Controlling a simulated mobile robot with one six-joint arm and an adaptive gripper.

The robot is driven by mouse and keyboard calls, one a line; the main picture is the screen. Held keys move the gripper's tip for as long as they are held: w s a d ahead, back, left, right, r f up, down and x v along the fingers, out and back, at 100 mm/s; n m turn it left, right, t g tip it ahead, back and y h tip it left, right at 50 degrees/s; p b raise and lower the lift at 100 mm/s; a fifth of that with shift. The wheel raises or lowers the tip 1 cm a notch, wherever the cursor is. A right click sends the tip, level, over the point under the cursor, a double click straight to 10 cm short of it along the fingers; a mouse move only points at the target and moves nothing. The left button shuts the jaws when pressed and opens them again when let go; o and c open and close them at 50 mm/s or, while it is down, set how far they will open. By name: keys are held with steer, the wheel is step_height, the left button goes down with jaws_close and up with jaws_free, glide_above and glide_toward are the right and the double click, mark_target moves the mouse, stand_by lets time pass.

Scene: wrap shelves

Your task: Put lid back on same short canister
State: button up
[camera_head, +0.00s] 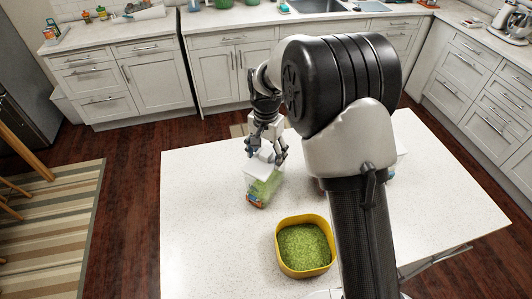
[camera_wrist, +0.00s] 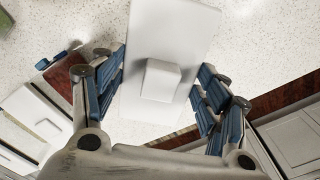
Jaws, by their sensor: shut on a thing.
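A short clear canister (camera_head: 262,188) with green contents stands on the white island, left of centre in the head view. A white lid (camera_head: 268,170) is at its top, directly under my gripper (camera_head: 266,152). In the wrist view the white lid (camera_wrist: 185,35), with its square raised knob (camera_wrist: 161,80), lies between the blue-padded fingers of my gripper (camera_wrist: 160,88), which is shut on it. I cannot tell whether the lid is seated on the rim. The canister's walls are hidden in the wrist view.
A yellow bowl (camera_head: 305,247) of green bits stands on the white island (camera_head: 205,225), nearer than the canister. My arm covers much of the island's right side; a pale thing partly shows behind it. The island's left side is clear.

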mark_target(266, 152)
steer(key=shift+f, duration=0.65)
stand_by(0.7)
steer(key=o, duration=1.1)
steer(key=shift+o, duration=0.5)
steer(key=shift+o, duration=0.8)
steer(key=shift+r+p, duration=2.3)
steer(key=shift+r, duration=1.2)
